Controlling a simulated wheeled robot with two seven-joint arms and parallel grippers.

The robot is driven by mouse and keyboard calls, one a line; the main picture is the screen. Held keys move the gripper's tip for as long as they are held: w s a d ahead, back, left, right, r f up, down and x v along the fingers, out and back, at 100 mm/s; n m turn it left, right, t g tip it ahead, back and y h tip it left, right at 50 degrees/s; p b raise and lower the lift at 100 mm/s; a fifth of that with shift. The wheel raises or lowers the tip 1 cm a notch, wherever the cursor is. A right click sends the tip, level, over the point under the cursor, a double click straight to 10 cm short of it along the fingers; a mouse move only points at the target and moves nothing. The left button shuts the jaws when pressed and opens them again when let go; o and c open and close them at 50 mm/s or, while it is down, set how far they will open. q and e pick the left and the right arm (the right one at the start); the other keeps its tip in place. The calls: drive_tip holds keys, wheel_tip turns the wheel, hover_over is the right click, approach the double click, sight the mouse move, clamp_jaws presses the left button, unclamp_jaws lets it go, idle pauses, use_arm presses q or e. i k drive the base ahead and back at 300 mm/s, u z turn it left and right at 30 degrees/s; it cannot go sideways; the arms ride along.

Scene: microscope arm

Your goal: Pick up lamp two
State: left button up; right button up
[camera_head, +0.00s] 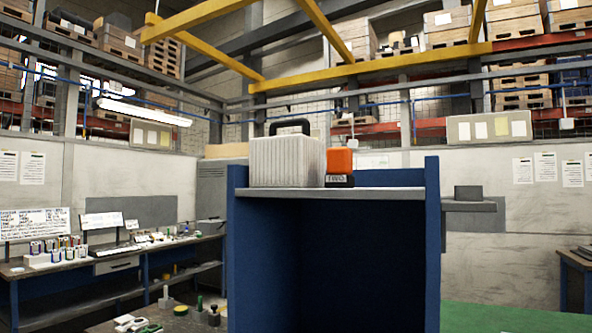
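An orange lamp on a black base (339,167) stands upright on the grey shelf board (400,193) of a blue cabinet, right of the picture's middle. Its base carries pale lettering that looks like "TWO". A white ribbed case (283,161) with a black handle stands just to the left of the lamp. Neither of my grippers is in view.
Blue side panels (432,230) rise past the board. A small grey ledge with a dark block (468,193) juts out on the right. A workbench (110,262) with many small items runs along the left. Small parts lie on a low surface in front. The board right of the lamp is clear.

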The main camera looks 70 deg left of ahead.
sight(339, 160)
drive_tip(key=u, duration=1.95)
